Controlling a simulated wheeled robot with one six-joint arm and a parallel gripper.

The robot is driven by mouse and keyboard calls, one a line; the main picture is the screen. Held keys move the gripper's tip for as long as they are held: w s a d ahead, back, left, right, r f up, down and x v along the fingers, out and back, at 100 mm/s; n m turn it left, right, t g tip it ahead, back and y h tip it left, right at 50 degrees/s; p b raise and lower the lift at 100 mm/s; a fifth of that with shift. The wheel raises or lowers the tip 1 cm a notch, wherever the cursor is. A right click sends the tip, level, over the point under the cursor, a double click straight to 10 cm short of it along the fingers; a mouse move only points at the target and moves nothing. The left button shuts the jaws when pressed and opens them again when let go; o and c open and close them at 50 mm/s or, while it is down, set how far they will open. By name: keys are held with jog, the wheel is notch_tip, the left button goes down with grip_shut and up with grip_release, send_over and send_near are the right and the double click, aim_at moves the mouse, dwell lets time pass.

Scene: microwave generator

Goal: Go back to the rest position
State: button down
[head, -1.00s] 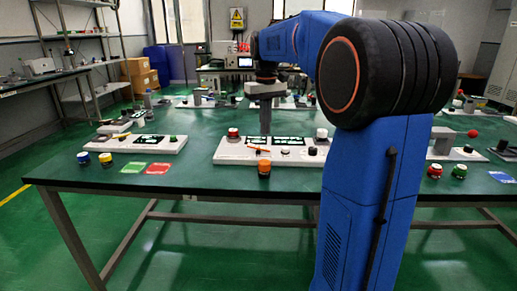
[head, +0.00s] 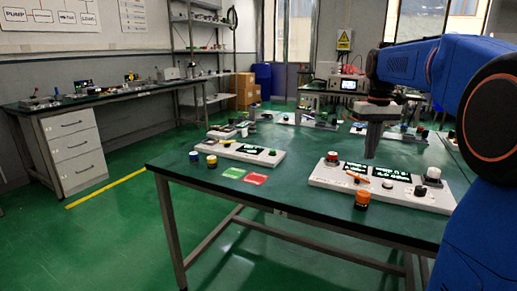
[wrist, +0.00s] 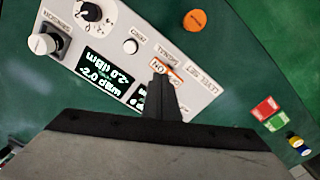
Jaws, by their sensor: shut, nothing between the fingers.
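My gripper (head: 372,152) points down in the head view, over the rear part of a white panel (head: 400,198) on the green table. Its fingers (wrist: 158,88) are closed together and empty in the wrist view. The panel (wrist: 125,22) fills much of the wrist view, with lit displays reading -2.0 dBm, a black dial, a white-capped knob and an orange-outlined switch. The fingers overlap part of the panel in the picture; I see no clear contact. My blue arm fills the right side of the head view.
An orange button (head: 362,199) stands in front of the panel. A second white panel (head: 235,149), green and red cards (head: 256,179), and blue and yellow buttons (head: 211,161) lie to the left. A workbench with drawers (head: 75,150) stands further left. Green floor (head: 110,235) is open between them.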

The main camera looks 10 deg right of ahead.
jog(key=s+a+f, duration=0.1)
jog(key=s+a, duration=0.2)
jog(key=s, duration=0.2)
jog(key=s+a+f+t, duration=0.1)
jog(key=s+a+f, duration=0.1)
jog(key=s+a, duration=0.2)
jog(key=s+a+f+t, duration=0.1)
jog(key=s+a+f, duration=0.1)
jog(key=s, duration=0.4)
jog(key=shift+s+a+f, duration=0.25)
jog(key=shift+a, duration=0.4)
jog(key=s+a+f+t, duration=0.1)
jog(key=s+a+f, duration=0.1)
jog(key=s+f, duration=0.4)
jog(key=s+a+f+t, duration=0.1)
jog(key=s+a+f, duration=0.2)
jog(key=s+f, duration=0.4)
jog(key=shift+s+n+t, duration=0.4)
jog(key=shift+s, duration=0.3)
jog(key=shift+a, duration=0.1)
